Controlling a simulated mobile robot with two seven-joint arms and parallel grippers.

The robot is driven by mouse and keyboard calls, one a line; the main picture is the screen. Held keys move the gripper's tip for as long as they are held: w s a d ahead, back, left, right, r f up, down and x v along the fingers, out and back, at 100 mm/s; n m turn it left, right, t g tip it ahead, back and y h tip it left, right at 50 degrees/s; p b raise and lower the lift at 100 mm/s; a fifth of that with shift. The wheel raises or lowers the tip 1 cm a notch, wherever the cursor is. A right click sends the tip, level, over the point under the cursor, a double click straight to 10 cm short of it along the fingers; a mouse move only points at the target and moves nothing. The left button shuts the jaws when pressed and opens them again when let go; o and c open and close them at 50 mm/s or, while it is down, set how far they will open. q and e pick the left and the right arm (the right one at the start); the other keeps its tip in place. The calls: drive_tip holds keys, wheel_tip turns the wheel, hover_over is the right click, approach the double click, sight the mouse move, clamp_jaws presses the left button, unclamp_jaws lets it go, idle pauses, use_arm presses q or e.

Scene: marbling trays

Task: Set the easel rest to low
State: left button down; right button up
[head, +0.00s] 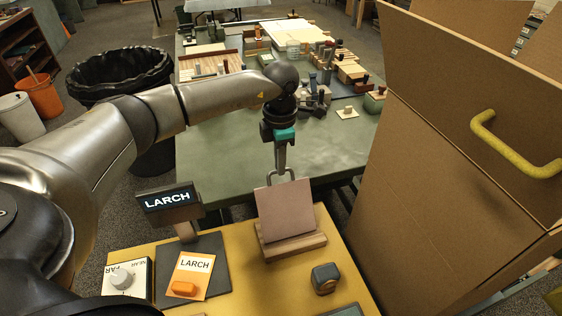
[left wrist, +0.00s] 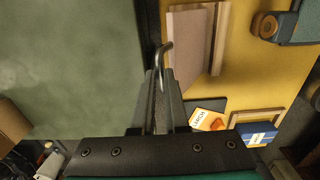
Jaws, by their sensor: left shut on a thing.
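The easel (head: 286,210) is a pinkish-grey panel leaning back on a wooden base (head: 293,245) on the yellow table. A bent metal wire, likely the easel rest, rises behind the panel's top edge. In the left wrist view the panel (left wrist: 188,45) lies right of the wire (left wrist: 164,52). My left gripper (head: 281,169) points down just behind the panel's top. It is shut on the metal wire; its fingers also show in the left wrist view (left wrist: 160,100). The panel hides the wire's lower part, so the rest's setting cannot be told. My right gripper is not in view.
A LARCH sign (head: 168,199), a LARCH card (head: 194,275) and a dial box (head: 125,281) stand left of the easel. A dark block (head: 325,279) sits to its right. A tall cardboard-brown panel with a yellow handle (head: 515,146) bounds the right. The green table (head: 230,165) lies beyond.

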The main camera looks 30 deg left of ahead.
use_arm(q)
drive_tip(key=shift+w+a+f+b, duration=0.6)
drive_tip(key=shift+w+a, duration=0.1)
drive_tip(key=shift+a, duration=0.15)
drive_tip(key=c, duration=0.9)
unclamp_jaws()
